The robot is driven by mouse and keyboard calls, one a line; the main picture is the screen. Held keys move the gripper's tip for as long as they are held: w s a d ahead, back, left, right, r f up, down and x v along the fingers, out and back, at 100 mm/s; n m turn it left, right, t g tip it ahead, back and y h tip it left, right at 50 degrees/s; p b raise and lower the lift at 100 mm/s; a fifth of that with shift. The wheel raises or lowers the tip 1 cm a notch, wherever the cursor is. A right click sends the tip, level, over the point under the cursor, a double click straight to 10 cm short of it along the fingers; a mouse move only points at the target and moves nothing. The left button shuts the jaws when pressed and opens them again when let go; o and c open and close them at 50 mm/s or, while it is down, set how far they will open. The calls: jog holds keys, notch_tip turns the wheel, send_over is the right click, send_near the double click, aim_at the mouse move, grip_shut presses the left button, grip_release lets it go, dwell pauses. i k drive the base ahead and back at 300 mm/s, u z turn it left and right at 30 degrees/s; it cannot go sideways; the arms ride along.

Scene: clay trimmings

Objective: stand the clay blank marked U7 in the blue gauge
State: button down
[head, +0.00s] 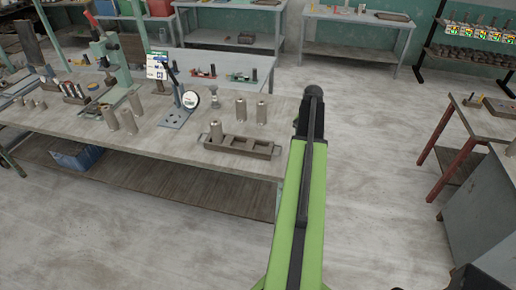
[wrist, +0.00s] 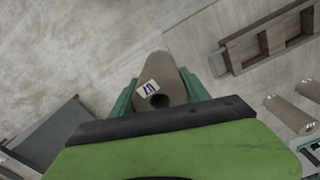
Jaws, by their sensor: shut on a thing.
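My gripper is shut on a clay blank (wrist: 165,68), a grey-brown cylinder with a dark hole in its near end. Its white label (wrist: 148,88) appears to read U7. In the wrist view the green jaws of my gripper (wrist: 162,95) grip it from both sides, above the floor beside the bench. In the head view my arm reaches out right of the bench, and the held blank is hidden. A blue-grey stand with a white round dial (head: 190,99), seemingly the blue gauge, stands on the bench; no blank shows in it.
A brown compartment tray (head: 262,153) lies at the bench's front right, with a blank (head: 216,132) at its left end. More blanks (head: 261,112) stand behind it, and others (head: 129,122) left of the gauge. A green press (head: 112,75) stands further left. Open floor lies right.

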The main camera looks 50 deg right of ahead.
aim_at(173, 119)
jog(key=z, duration=0.25)
jog(key=i, duration=0.95)
jog(key=z, duration=0.05)
